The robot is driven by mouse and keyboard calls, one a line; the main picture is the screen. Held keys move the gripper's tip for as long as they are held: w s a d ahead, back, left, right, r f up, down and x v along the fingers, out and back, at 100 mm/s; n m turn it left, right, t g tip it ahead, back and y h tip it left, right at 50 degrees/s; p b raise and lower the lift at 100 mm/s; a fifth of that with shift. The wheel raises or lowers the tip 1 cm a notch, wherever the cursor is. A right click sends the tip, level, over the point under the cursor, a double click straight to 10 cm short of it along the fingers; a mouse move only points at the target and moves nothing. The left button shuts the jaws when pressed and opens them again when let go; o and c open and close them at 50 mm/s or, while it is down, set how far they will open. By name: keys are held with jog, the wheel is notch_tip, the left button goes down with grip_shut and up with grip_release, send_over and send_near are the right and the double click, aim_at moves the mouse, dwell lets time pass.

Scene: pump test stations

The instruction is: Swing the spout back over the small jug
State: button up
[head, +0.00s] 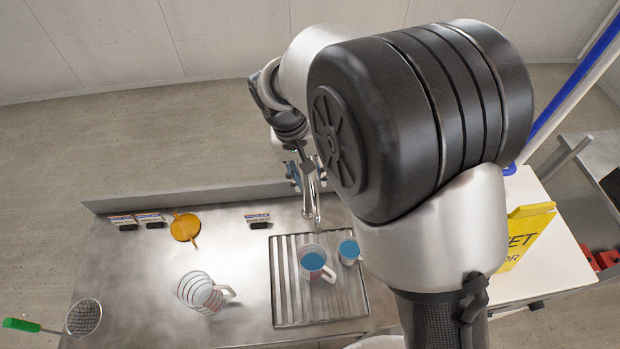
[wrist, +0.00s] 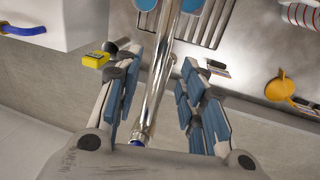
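The chrome spout (head: 311,196) rises at the back of the steel counter and reaches forward toward two jugs. In the wrist view the spout (wrist: 160,75) runs between my fingers. My gripper (wrist: 160,88) is open around it, with a gap on both sides. In the head view my gripper (head: 302,176) is at the spout, partly hidden by my arm. The small jug (head: 349,251) holds blue liquid and stands right of a larger jug (head: 313,263), also with blue liquid. The spout's end lies out of the wrist view; I cannot tell which jug it is over.
Both jugs stand on a slatted drain grate (head: 287,300). A striped jug (head: 199,291) stands left on the counter. An orange lid-like object (head: 184,228), small labels (head: 257,218) and a green-handled strainer (head: 84,317) lie around. A yellow wet-floor sign (head: 528,235) is at right.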

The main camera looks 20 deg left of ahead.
jog(key=v, duration=0.9)
jog(key=shift+r, duration=0.15)
